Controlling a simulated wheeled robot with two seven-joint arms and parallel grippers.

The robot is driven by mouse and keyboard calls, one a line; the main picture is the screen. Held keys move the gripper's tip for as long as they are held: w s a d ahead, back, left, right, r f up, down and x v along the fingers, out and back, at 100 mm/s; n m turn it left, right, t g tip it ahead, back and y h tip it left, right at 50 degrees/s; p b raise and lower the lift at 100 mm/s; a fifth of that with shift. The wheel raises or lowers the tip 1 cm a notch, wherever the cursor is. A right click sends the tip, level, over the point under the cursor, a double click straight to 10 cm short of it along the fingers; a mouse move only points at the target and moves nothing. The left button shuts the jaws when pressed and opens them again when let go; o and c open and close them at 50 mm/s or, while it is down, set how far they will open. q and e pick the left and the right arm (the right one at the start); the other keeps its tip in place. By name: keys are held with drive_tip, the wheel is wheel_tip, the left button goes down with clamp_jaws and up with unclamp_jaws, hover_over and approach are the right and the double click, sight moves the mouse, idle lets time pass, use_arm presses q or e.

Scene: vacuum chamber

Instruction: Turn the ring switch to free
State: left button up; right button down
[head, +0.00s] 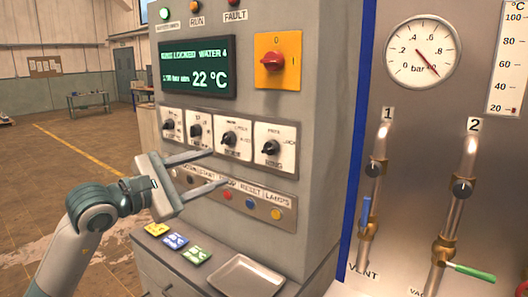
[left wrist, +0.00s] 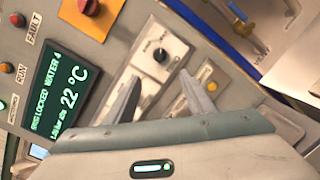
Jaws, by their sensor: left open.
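The ring switch (head: 272,147) is the rightmost of the black rotary knobs in a row on the grey cabinet, with a white plate lettered RING. Its position marks are too small to read surely. My left gripper (head: 220,168) is open and empty, its two fingers pointing at the panel, left of and slightly below the ring switch in the head view. In the left wrist view, a black knob (left wrist: 160,56) on a white plate shows beyond and between the fingertips (left wrist: 160,77); they appear apart from it. My right gripper is in neither view.
A green display (head: 198,68) reads LOCKED, WATER 4 and 22 °C. A red knob on a yellow plate (head: 278,62) sits above the row. Buttons (head: 250,203) line the strip below.

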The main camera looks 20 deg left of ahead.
sight(265, 151)
use_arm(q)
drive_tip(key=p+x, duration=0.7)
drive_tip(key=x, duration=0.9)
drive_tip(key=shift+p, duration=0.35)
drive_tip(key=shift+x, duration=0.75)
drive_tip(key=shift+f, duration=0.1)
drive_tip(key=c, duration=1)
drive_tip(key=shift+c, duration=0.2)
